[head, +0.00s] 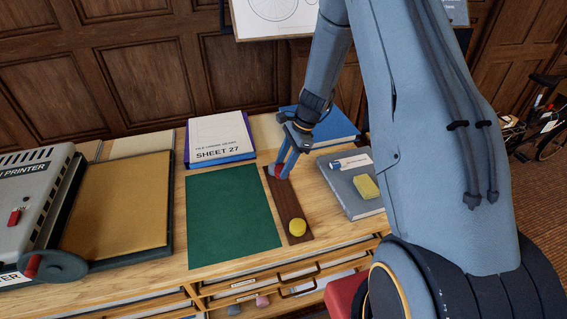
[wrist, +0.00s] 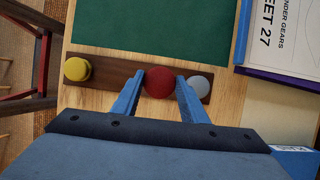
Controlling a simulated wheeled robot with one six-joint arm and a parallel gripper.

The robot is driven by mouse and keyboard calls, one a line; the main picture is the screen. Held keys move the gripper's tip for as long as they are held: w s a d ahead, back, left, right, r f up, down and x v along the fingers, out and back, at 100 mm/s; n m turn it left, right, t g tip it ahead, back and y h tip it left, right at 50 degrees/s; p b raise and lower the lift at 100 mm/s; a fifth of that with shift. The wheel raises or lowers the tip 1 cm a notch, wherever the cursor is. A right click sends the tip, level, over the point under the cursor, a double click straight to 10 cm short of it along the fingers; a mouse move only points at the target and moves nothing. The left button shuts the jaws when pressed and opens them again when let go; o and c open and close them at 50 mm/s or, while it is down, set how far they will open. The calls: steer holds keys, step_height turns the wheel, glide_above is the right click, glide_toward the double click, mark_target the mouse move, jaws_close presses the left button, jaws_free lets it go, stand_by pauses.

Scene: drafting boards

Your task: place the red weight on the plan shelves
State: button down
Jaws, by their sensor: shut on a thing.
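The red weight (wrist: 159,82) is round, with its top showing between my fingers in the wrist view. In the head view only a small red part (head: 275,171) shows beside the fingers. My gripper (head: 281,173) points down at the far end of a dark wooden strip (head: 284,199) and is shut on the red weight; it also shows in the wrist view (wrist: 158,92). The weight is at or just above the strip; I cannot tell whether they touch. The plan shelves (head: 285,274) appear to be the low wooden compartments with handles under the tabletop's front edge.
A yellow weight (head: 298,227) sits at the strip's near end, a grey one (wrist: 200,84) close to my finger. A green mat (head: 232,216), a Sheet 27 pad (head: 218,137), a grey book (head: 352,190) with a yellow block (head: 365,187), and a printer (head: 35,200) surround it.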

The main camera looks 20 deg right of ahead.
steer(key=shift+f+b, duration=2.15)
steer(key=shift+f, duration=1.2)
steer(key=shift+f, duration=0.25)
steer(key=c, duration=1)
jaws_free()
steer(key=shift+d, duration=0.1)
